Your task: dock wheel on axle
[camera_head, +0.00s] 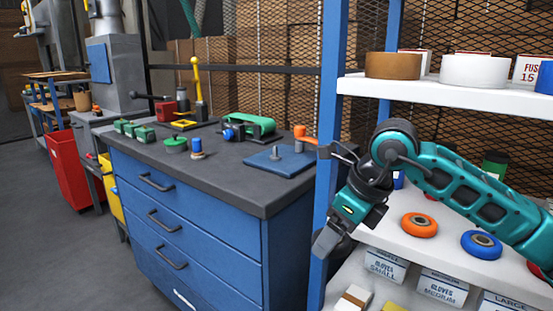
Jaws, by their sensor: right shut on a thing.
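My right arm comes in from the right, and its gripper (344,232) hangs in front of the shelf's blue post. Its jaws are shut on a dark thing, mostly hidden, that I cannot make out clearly. A blue plate (262,163) with an upright grey peg (275,152), which looks like an axle, lies at the right end of the dark bench top. The gripper is apart from it, lower and to the right. An orange wheel (419,225) and a blue wheel (481,245) lie flat on the middle shelf. My left gripper is not in view.
The blue drawer cabinet (190,235) carries green blocks (135,130), a green tool (255,126) and an orange-topped item (300,132). The shelf post (329,110) stands between bench and shelves. Tape rolls (393,66) sit on the upper shelf. Floor at left is clear.

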